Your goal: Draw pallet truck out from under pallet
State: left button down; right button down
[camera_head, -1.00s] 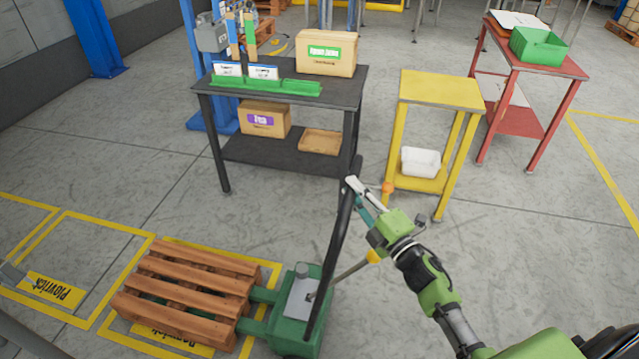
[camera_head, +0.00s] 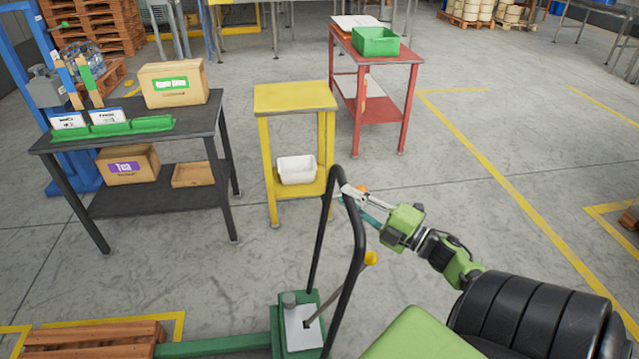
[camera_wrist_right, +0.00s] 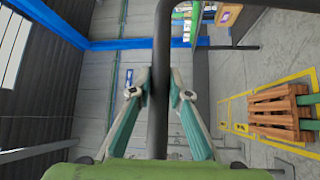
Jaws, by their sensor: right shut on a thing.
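The green pallet truck (camera_head: 276,338) stands at the bottom of the head view with its black loop handle (camera_head: 356,262) upright. Its green fork (camera_head: 215,346) runs left to the wooden pallet (camera_head: 95,338), with a long stretch bare between pallet and truck body. The frame edge cuts off the pallet, so how far the fork lies under it is hidden. The pallet also shows in the right wrist view (camera_wrist_right: 278,112). My right gripper (camera_head: 346,192) is shut on the handle near its top; in the wrist view the dark bar (camera_wrist_right: 160,110) lies between the fingers (camera_wrist_right: 160,88). My left gripper is out of view.
A black table (camera_head: 150,195) with boxes and green trays stands at left. A yellow stand (camera_head: 296,98) with a white bin (camera_head: 297,170) is behind the handle, and a red table (camera_head: 380,110) is farther back. Open floor lies to the right, with yellow lines.

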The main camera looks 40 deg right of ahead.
jog(key=shift+s+d+r, duration=0.15)
jog(key=shift+s+d, duration=0.2)
jog(key=shift+d, duration=0.3)
jog(key=shift+s+d+r, duration=0.1)
jog(key=shift+s+d, duration=0.25)
jog(key=shift+d, duration=0.25)
jog(key=shift+s+d+r, duration=0.15)
jog(key=shift+s+d, duration=0.2)
jog(key=shift+d, duration=0.3)
jog(key=c, duration=2)
grip_release()
jog(key=shift+w, duration=0.1)
jog(key=shift+o, duration=0.5)
jog(key=shift+d+f, duration=0.15)
jog(key=shift+f, duration=0.05)
jog(key=v, duration=1.2)
